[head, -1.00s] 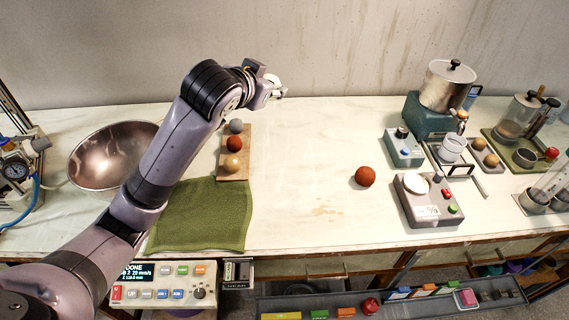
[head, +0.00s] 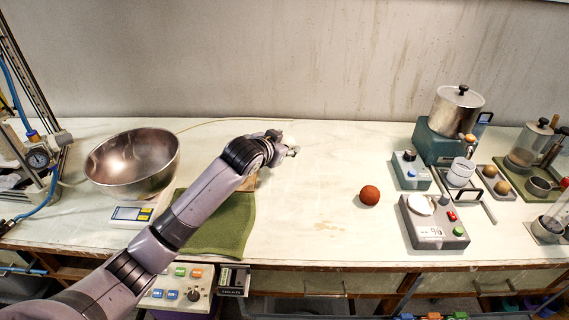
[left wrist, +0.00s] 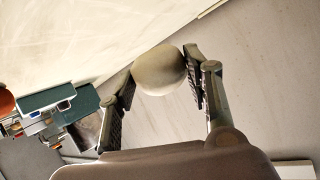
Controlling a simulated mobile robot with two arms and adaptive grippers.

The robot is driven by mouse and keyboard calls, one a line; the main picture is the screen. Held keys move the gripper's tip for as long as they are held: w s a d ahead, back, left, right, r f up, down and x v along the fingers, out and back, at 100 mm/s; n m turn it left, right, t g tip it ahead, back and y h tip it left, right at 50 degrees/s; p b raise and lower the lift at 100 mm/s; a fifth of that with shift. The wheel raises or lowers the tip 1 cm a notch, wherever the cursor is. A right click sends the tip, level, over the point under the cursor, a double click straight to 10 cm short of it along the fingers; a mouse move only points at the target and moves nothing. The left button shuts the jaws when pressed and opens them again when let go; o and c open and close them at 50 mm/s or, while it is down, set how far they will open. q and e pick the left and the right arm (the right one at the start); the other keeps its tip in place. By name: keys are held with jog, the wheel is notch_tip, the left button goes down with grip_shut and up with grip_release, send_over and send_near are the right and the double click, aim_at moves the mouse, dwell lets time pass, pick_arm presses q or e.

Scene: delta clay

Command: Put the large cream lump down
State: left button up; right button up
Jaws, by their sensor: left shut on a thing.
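The large cream lump (left wrist: 160,70) is a smooth, rounded, pale ball in the left wrist view. My left gripper (left wrist: 158,78) is shut on it, with one finger on each side. In the head view my left gripper (head: 291,152) is over the back middle of the worktable (head: 320,240); the lump cannot be made out there. The height of the lump above the table is hard to judge. My right gripper is not in view.
A red-brown ball (head: 369,195) lies on the table to the right. A metal bowl (head: 133,165) and a green cloth (head: 222,232) are at left. Bare tabletop lies between the cloth and the ball.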

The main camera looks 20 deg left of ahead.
aim_at(284, 173)
pick_arm(q)
jog(key=shift+f, duration=3.5)
jog(key=shift+f, duration=0.1)
jog(key=o, duration=1.2)
jog(key=shift+o, duration=0.2)
